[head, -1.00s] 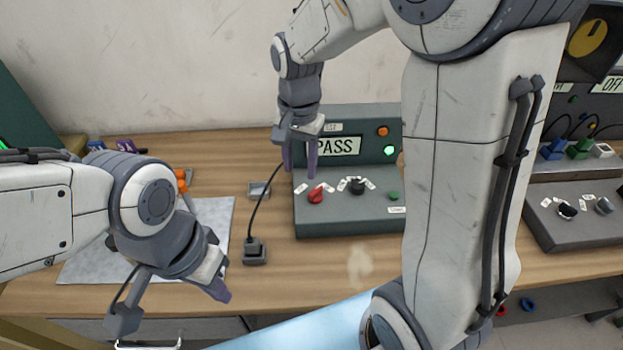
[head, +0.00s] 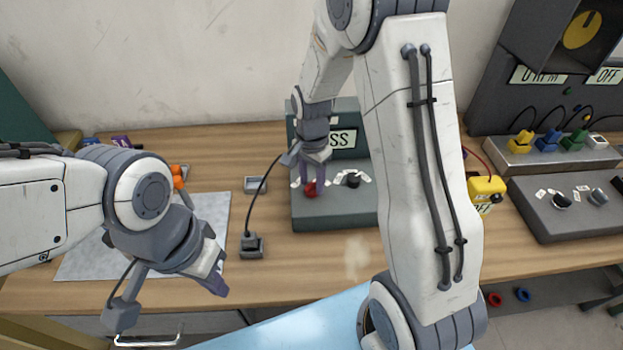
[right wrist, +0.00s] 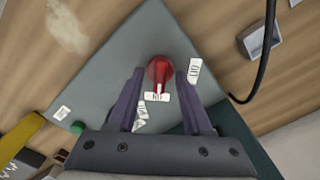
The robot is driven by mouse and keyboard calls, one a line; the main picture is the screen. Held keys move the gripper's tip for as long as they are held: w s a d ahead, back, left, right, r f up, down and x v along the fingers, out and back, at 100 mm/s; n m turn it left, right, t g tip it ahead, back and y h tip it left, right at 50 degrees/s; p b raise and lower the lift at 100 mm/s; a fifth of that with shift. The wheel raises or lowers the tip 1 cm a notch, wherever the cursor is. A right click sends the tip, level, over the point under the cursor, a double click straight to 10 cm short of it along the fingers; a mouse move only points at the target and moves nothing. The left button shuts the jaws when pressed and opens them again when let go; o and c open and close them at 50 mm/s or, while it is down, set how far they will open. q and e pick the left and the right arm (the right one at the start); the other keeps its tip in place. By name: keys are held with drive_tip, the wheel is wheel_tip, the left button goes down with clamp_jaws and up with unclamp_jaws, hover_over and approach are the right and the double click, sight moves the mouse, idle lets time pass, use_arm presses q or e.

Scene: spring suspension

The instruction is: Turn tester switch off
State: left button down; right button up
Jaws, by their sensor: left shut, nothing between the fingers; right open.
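The tester (head: 333,212) is a dark green-grey box on the table, with a sloped panel and a display (head: 346,138) reading "SS", its left part hidden by my gripper. The red knob (head: 310,189) is at the panel's left and the black knob (head: 352,180) is beside it. My right gripper (head: 311,176) is open over the red knob. In the right wrist view its fingers (right wrist: 157,92) stand either side of the red knob (right wrist: 159,70), with visible gaps. Small white labels (right wrist: 195,69) flank the knob. My left gripper (head: 219,286) is shut and empty, over the table's front left.
A black plug-like block (head: 251,246) with a cable and a small grey tray (head: 255,185) are left of the tester. A yellow device (head: 486,189) and another control panel (head: 575,212) are to the right. A grey mat (head: 90,262) lies at left.

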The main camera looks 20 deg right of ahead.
clamp_jaws()
drive_tip(key=shift+n, duration=0.4)
drive_tip(key=n+p, duration=0.1)
drive_tip(key=n, duration=0.7)
drive_tip(key=shift+p, duration=0.3)
drive_tip(key=n, duration=0.5)
drive_tip(key=shift+w+n+p, duration=0.1)
drive_tip(key=shift+n+p, duration=0.35)
drive_tip(key=shift+n, duration=1.55)
